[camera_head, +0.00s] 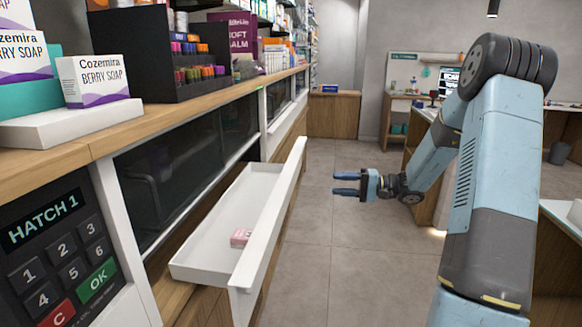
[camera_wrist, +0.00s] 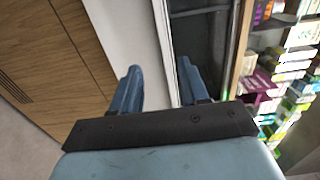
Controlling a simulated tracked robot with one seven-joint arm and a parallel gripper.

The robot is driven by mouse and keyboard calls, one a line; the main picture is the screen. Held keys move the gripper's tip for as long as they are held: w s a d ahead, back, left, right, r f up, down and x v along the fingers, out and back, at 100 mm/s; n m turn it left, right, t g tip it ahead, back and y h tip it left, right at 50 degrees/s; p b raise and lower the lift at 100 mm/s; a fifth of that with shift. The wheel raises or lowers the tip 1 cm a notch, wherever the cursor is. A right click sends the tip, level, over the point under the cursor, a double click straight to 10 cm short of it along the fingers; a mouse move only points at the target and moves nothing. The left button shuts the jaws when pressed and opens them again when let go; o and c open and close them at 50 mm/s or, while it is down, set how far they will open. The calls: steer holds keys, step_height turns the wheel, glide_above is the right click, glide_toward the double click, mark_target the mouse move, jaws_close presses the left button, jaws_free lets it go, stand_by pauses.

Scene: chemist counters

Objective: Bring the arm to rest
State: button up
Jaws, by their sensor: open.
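My gripper (camera_head: 346,184) is open and empty in the head view. It is held out over the aisle floor, to the right of an open white drawer (camera_head: 228,212), and touches nothing. My blue arm reaches in from the right side and bends down to the gripper. In the wrist view the two blue fingers of my gripper (camera_wrist: 158,90) stand apart with nothing between them. A small pink box (camera_head: 241,237) lies inside the drawer near its front end.
A keypad panel (camera_head: 58,258) labelled HATCH 1 is at the left. A wooden counter (camera_head: 160,118) carries soap boxes (camera_head: 95,80) and a dark display rack (camera_head: 160,48). Another counter (camera_head: 425,112) stands behind my arm. The tiled aisle floor (camera_head: 340,262) is clear.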

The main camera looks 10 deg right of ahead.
steer(key=s+a+r+n+g+h, duration=0.25)
steer(key=s+a+h, duration=0.2)
steer(key=s, duration=0.35)
steer(key=s+a+r+n+g+h, duration=0.1)
steer(key=s+a+r+g+h, duration=0.3)
steer(key=s, duration=0.4)
steer(key=s+d+r+t+h, duration=0.2)
steer(key=s+r+t+h, duration=0.1)
steer(key=s, duration=0.6)
steer(key=s+d+r+t+h, duration=0.2)
steer(key=s+r+t+h, duration=0.2)
steer(key=s, duration=0.5)
steer(key=shift+s+d+r+h, duration=0.35)
steer(key=shift+s+h, duration=0.05)
steer(key=shift+h, duration=0.35)
